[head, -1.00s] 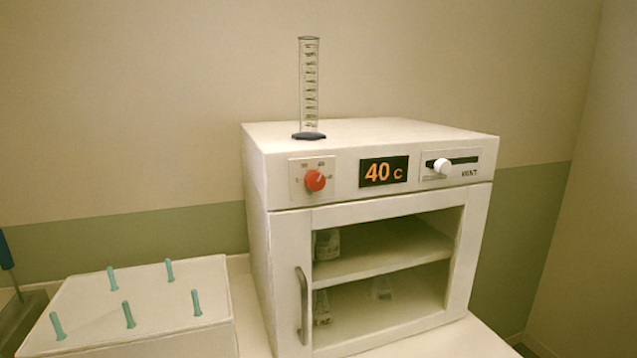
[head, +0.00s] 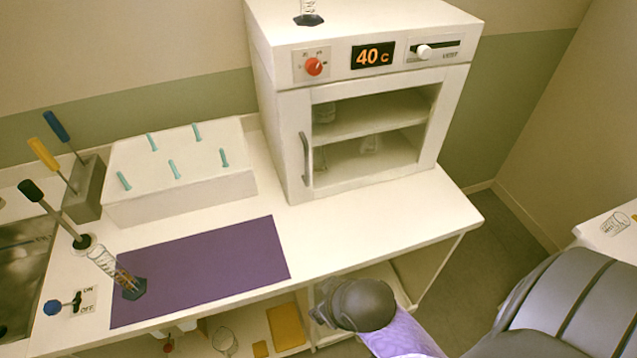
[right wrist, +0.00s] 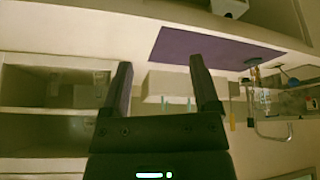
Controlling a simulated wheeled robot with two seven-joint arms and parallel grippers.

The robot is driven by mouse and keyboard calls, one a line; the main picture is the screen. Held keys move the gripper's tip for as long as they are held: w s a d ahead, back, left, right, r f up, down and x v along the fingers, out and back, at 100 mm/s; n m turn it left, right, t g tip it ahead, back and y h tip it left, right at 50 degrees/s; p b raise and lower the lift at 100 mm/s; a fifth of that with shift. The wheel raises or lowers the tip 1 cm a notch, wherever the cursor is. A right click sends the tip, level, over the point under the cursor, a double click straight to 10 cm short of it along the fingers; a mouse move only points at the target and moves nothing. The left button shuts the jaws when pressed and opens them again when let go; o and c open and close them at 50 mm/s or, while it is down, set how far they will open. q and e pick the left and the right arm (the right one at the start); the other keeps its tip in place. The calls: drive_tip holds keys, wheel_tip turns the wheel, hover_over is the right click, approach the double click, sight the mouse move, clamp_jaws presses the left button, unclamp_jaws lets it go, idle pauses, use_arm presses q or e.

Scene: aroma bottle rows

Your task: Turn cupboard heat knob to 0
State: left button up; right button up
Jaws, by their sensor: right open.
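The white cupboard (head: 290,120) stands on the counter's right part in the head view. Its red heat knob (head: 313,66) is on the upper left of its front panel, and the orange display (head: 372,55) reads 40 C. A white vent slider (head: 424,51) is to the right of the display. My right arm comes in from the lower right in the head view, below the counter front; its fingers do not show there. In the right wrist view my right gripper (right wrist: 160,85) is open and empty, away from the knob. My left gripper is not in view.
A purple mat (head: 205,268) lies on the counter, with a graduated cylinder (head: 130,283) at its left. A white peg block (head: 180,185), a tool holder (head: 85,190) and a sink (head: 20,270) are to the left. Another cylinder (head: 308,17) stands on the cupboard.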

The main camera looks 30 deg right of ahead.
drive_tip(key=w+d+r+m+t+h+p, duration=0.1)
drive_tip(key=w+d+r+t, duration=0.3)
drive_tip(key=w+r, duration=0.35)
drive_tip(key=w+d+r+m+t+h, duration=0.1)
drive_tip(key=w+d+r+t, duration=0.25)
drive_tip(key=w+r, duration=0.4)
drive_tip(key=m+t+h, duration=0.2)
drive_tip(key=t, duration=0.3)
approach(316, 69)
drive_tip(key=x, duration=0.8)
drive_tip(key=shift+w, duration=0.4)
clamp_jaws()
